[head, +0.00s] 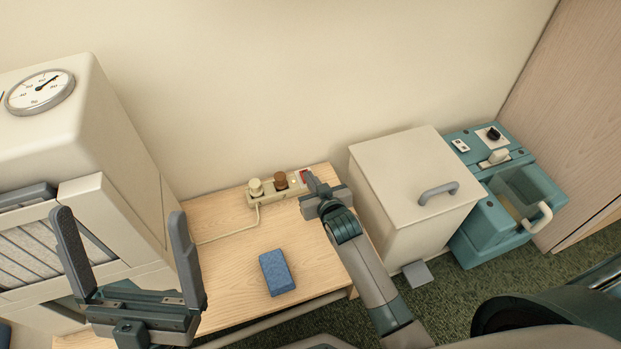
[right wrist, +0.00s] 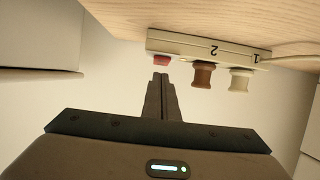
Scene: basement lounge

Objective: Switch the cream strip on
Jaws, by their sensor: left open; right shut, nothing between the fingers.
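The cream power strip (head: 267,193) lies at the back of the wooden table against the wall, with a cream plug and a brown plug in it. Its red switch (head: 306,175) is at the right end. My right gripper (head: 313,178) is shut and empty at that end, partly covering it. In the right wrist view the strip (right wrist: 225,50) shows upside down, and the closed fingertips (right wrist: 161,77) point at the red switch (right wrist: 161,59), very close below it; contact cannot be told. My left gripper (head: 122,219) is open and empty, in front of the cream heater-like cabinet.
A blue block (head: 277,272) lies on the wooden table (head: 230,285). A cord runs left from the strip. The cream cabinet with a dial (head: 40,92) stands left. A lidded cream bin (head: 400,170) and a teal bucket unit (head: 480,235) stand right of the table.

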